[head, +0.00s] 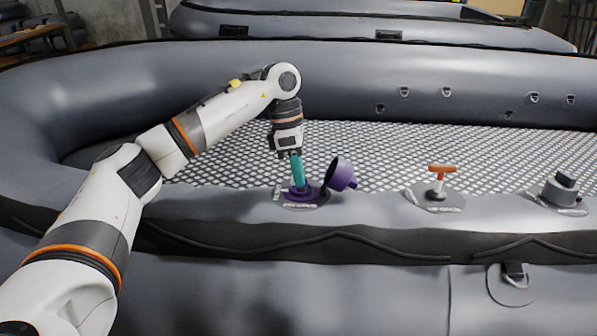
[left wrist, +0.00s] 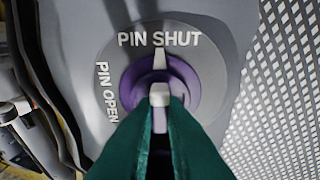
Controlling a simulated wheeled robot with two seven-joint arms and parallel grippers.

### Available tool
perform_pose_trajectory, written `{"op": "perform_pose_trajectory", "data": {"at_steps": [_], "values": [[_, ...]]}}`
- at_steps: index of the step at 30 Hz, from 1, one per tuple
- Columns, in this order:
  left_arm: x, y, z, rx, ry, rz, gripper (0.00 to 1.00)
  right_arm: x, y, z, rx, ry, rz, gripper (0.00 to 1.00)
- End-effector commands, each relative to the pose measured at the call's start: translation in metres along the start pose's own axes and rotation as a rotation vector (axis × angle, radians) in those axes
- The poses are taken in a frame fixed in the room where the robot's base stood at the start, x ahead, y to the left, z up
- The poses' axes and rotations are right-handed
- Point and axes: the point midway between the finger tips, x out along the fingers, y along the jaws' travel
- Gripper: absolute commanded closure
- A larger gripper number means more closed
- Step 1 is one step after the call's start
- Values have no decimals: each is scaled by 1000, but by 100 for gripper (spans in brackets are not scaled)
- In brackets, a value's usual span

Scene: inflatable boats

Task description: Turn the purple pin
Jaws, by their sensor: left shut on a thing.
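The purple pin (head: 302,194) sits in a round grey valve plate on the near tube of the grey inflatable boat. In the left wrist view the purple pin (left wrist: 190,88) has a pale pointer aimed at the words PIN SHUT; PIN OPEN is lettered to the left. My left gripper (head: 298,183), with teal fingers pointing down, is shut on the pin from above. In the left wrist view the fingers (left wrist: 158,108) close around the pin's raised middle and hide its lower part. My right gripper is not in view.
A purple cap (head: 342,174) stands tilted open just right of the pin. Farther right on the tube are a valve with an orange T-handle (head: 441,170) and a dark grey knob (head: 563,188). A mesh floor (head: 400,145) lies behind them.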

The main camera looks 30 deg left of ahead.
Motion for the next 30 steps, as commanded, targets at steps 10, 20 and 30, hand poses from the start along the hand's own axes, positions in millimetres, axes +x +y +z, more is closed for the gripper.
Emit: {"op": "perform_pose_trajectory", "data": {"at_steps": [10,20,30], "values": [[-4,-1,0,2,5,-7,81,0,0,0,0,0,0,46],[-2,0,0,1,2,-3,67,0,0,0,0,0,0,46],[-42,-1,0,1,6,-7,67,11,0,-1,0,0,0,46]]}}
